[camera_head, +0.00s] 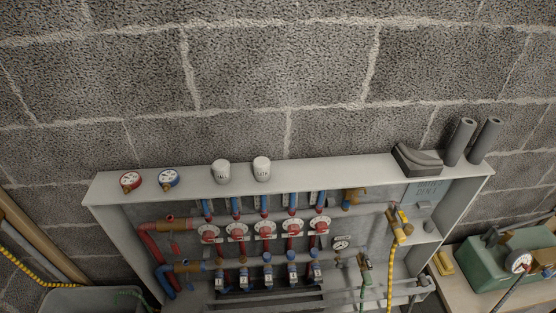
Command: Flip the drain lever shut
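A brass valve (397,233) with a yellow lever (402,215) sits at the right end of the upper manifold pipe, and a yellow-and-black hose (390,280) hangs from it. Lower and to its left, a second tap (365,264) with a green part has a green hose (362,293) below it. I cannot tell for sure which of the two carries the drain lever, or whether either is open or shut. Neither of my grippers is in view.
The grey cabinet (108,187) holds red dials (265,230), blue valves and pipes. Gauges (168,179), white caps (262,168), a dark block (417,160) and grey tubes (459,141) stand on top. A green toolbox (485,270) is at right, a grey tub (85,299) at lower left.

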